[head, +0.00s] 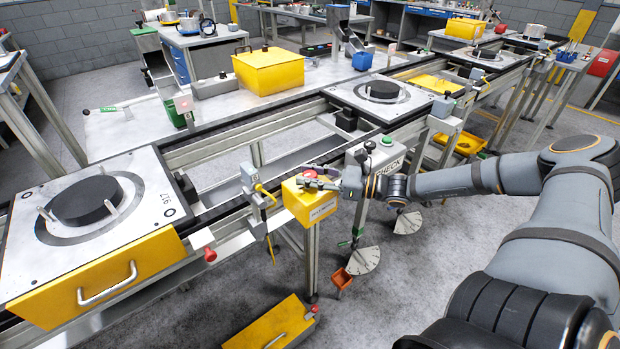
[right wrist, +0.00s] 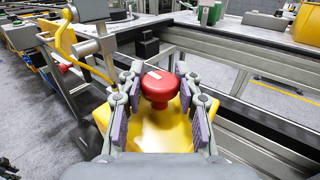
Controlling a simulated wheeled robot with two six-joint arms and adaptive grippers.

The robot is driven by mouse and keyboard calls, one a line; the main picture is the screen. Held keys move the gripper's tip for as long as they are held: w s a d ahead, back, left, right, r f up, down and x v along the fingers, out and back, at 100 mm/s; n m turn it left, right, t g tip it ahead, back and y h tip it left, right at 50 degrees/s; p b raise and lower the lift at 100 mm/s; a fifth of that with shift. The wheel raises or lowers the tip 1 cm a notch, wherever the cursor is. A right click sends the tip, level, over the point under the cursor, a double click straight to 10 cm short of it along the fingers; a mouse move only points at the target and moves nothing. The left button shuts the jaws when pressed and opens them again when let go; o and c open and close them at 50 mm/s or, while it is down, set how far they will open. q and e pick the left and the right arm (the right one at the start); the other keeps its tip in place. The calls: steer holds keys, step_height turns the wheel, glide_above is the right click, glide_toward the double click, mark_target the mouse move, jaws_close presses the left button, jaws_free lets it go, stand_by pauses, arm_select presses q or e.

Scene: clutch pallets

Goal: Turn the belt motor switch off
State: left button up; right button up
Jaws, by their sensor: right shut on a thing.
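A yellow switch box (head: 308,205) with a white label on its front stands on a post beside the conveyor, in the middle of the head view. A red knob (head: 309,174) sits on its top. In the right wrist view the red knob (right wrist: 158,92) has a white strip across its top and the yellow box (right wrist: 165,135) is below it. My right gripper (head: 320,177) has its fingers on both sides of the knob and is shut on it. In the right wrist view the finger pads (right wrist: 160,100) flank the knob. My left gripper is not in view.
The conveyor frame (head: 250,122) runs behind the box, with a pallet carrying a dark disc (head: 88,200) at left and another disc (head: 383,90) further back. A grey post with a green button (head: 386,141) stands right of the box. A small orange bin (head: 342,281) is near the floor.

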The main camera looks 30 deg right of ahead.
steer(key=shift+f+n+g+y+b, duration=0.15)
steer(key=shift+n+g+y+b, duration=0.45)
steer(key=shift+g+y, duration=0.1)
steer(key=shift+n+g+y, duration=0.3)
steer(key=shift+r, duration=0.2)
steer(key=o, duration=1.1)
steer(key=shift+o, duration=0.2)
